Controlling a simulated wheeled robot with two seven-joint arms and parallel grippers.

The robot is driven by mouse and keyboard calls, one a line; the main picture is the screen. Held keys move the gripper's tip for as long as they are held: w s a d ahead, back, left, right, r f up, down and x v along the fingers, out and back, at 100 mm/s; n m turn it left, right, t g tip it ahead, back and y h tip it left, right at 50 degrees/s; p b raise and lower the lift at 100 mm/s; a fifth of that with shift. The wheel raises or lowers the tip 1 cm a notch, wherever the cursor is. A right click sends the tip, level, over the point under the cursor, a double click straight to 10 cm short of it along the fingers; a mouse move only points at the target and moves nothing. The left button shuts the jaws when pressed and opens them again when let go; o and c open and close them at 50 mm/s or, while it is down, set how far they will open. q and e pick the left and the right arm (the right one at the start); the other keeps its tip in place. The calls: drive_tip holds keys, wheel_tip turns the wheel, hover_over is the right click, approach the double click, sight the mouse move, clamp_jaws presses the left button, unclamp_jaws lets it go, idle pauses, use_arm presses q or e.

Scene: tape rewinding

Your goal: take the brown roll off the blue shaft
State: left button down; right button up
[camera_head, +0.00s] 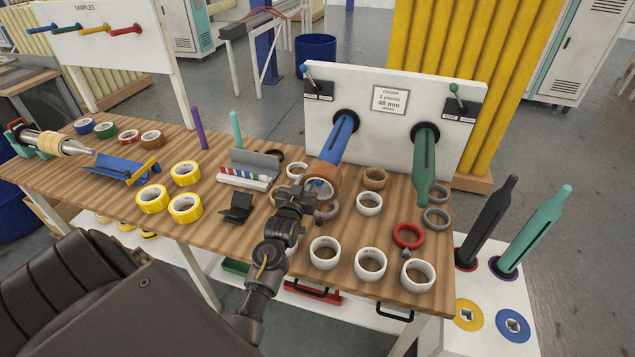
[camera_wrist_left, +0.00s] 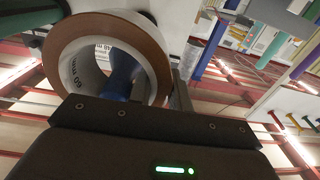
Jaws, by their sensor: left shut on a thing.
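The blue shaft (camera_head: 336,142) sticks out from the white panel toward me. My left gripper (camera_head: 305,191) is shut on the brown roll's near left side. In the left wrist view the brown roll (camera_wrist_left: 150,42) fills the upper left, with its white core facing me. The blue shaft (camera_wrist_left: 122,72) shows through its hole. A dark finger (camera_wrist_left: 182,96) stands beside the roll's wall. My right gripper is not in view.
The green shaft (camera_head: 424,160) sticks out of the panel (camera_head: 385,142) to the right. White rolls (camera_head: 369,203), a red ring (camera_head: 408,236) and grey rings stand on the wooden table (camera_head: 330,222) below. A grey holder (camera_head: 255,160) and yellow rolls (camera_head: 186,206) are to the left.

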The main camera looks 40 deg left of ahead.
sight(304, 175)
use_arm(q)
drive_tip(key=shift+r, duration=0.1)
drive_tip(key=shift+r+b, duration=0.35)
drive_tip(key=shift+r, duration=0.2)
wheel_tip(304, 175, up, 2)
drive_tip(key=shift+s+r+b, duration=0.1)
drive_tip(key=shift+s+b, duration=0.05)
drive_tip(key=shift+b, duration=0.35)
drive_tip(key=b+v, duration=0.4)
drive_tip(key=v, duration=1.3)
drive_tip(key=shift+s+d, duration=0.15)
drive_tip(key=shift+s, duration=0.2)
